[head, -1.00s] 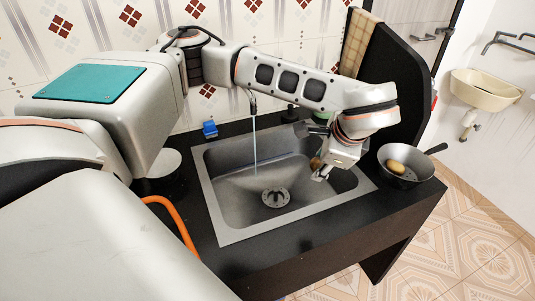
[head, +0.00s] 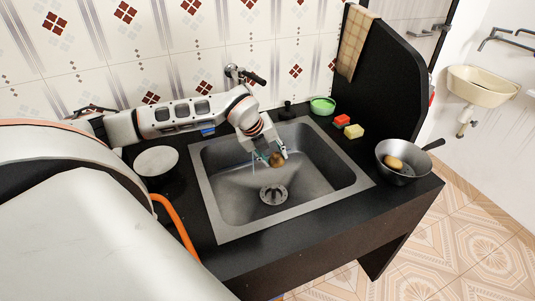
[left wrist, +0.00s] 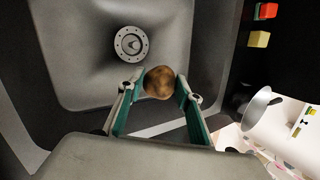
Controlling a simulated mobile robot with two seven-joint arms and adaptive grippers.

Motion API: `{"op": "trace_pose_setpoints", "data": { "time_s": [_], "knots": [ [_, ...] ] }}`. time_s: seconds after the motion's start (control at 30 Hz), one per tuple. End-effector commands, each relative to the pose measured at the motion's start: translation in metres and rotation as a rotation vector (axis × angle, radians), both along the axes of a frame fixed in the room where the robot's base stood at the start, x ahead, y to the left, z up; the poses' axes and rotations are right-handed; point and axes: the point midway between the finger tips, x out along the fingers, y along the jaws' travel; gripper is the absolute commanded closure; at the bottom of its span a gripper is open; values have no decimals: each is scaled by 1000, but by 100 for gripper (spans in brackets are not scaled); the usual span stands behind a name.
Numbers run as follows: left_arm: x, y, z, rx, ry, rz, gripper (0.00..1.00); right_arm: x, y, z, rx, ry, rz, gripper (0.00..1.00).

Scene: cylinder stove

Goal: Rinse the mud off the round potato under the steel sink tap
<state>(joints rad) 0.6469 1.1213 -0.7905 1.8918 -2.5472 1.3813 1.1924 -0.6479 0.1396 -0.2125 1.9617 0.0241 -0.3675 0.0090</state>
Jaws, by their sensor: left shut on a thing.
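My left gripper (head: 271,155) is shut on the round potato (head: 277,160), above the steel sink (head: 235,233) basin and behind the drain. In the left wrist view the potato (left wrist: 160,82) is brown with darker patches, held between the two green-lined fingers. The steel tap (head: 236,73) stands at the wall behind my left wrist. My arm hides its spout, and the water stream cannot be made out clearly near the gripper. My right gripper is out of view.
A pan (head: 405,176) with an elongated yellowish potato (head: 394,163) stands right of the sink. Red (head: 341,120) and yellow (head: 354,131) blocks and a green bowl (head: 322,105) are at the back right. A pale round plate (head: 156,161) lies left. A black panel (head: 385,75) rises on the right.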

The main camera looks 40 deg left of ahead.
Motion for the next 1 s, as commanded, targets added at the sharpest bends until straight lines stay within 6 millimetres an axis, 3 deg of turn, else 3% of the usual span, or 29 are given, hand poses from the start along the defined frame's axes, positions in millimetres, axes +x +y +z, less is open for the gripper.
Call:
{"op": "trace_pose_setpoints", "data": {
  "time_s": [0.1,0.47,1.0],
  "knots": [
    [0,17,-3,0,1,-57,82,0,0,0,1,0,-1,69],
    [5,35,-6,0,0,-98,82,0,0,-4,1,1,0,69],
    [27,77,-16,0,0,-96,82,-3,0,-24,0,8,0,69]
  ]
}}
